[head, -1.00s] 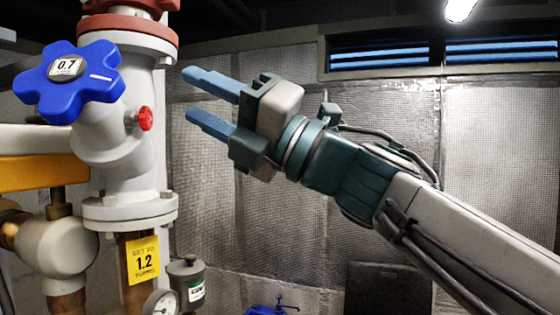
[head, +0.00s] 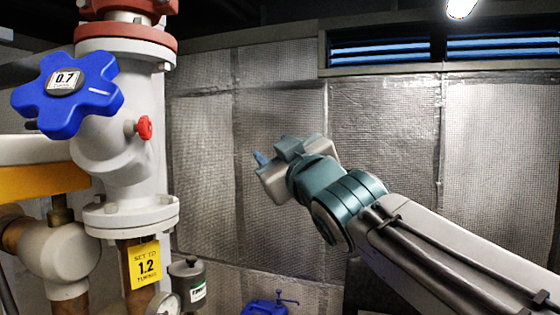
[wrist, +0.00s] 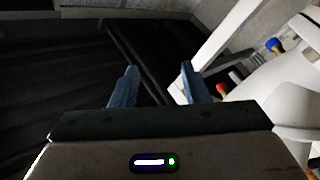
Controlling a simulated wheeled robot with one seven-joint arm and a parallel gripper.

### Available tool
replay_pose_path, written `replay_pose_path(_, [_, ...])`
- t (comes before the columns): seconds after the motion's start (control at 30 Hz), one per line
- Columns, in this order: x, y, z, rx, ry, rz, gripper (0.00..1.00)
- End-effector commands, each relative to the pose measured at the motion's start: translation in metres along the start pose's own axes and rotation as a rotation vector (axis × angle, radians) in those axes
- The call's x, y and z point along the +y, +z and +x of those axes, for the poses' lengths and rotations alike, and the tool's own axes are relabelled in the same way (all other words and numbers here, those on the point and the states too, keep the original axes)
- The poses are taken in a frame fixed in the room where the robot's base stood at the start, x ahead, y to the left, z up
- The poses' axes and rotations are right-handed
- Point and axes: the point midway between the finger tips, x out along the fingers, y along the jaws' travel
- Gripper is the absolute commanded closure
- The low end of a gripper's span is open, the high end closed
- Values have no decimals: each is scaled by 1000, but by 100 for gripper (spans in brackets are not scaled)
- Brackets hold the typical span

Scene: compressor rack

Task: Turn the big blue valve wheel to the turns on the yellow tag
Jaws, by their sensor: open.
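The big blue valve wheel (head: 98,94) is at the upper left in the head view, on a pale grey valve body. Its display reads 0.7. The yellow tag (head: 145,263) hangs below the valve and reads "SET TO 1.2 TURNS". My gripper (head: 260,158) is to the right of the wheel and clear of it, turned so that its fingers are mostly hidden in the head view. In the wrist view, my gripper's two blue fingers (wrist: 157,84) stand apart with nothing between them.
A small red knob (head: 144,127) sticks out of the valve's right side. A blue object (head: 264,308) is at the bottom. The space between valve and arm is free.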

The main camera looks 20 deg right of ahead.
Motion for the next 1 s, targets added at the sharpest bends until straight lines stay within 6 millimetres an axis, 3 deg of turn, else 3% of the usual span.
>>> replay_pose_path(0.13, [-2,16,1,-76,0,110,58])
replay_pose_path(0.33, [-4,25,0,-114,0,166,58])
replay_pose_path(0.83, [-4,24,0,-112,0,168,58])
replay_pose_path(1.0, [3,11,-1,-122,-14,256,58])
